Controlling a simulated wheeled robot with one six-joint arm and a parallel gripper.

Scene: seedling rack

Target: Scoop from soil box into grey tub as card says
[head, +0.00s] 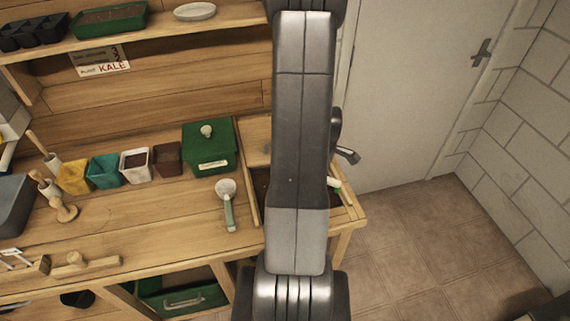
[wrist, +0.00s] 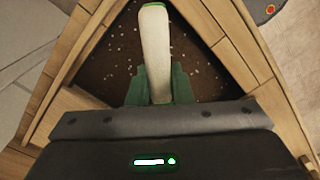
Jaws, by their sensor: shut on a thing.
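My gripper (wrist: 158,88) has its green fingers shut on a cream-coloured scoop (wrist: 155,45) with a green edge at its far end. The scoop is over or in the dark, white-flecked soil of the wooden soil box (wrist: 225,50); I cannot tell how deep. In the head view my arm hides the gripper and most of the soil box (head: 252,185); a white and green end of the scoop (head: 334,185) shows to its right. A grey tub (head: 14,203) stands at the bench's left, cut by the frame. The card (head: 100,62) on the back wall reads "KALE"; its other print is unclear.
A row of pots, yellow (head: 73,178), teal (head: 104,172), white (head: 136,166) and brown (head: 167,159), stands left of a lidded green box (head: 209,150). A green-handled round tool (head: 228,205) lies in front. Wooden tools (head: 62,207) stand near the tub.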

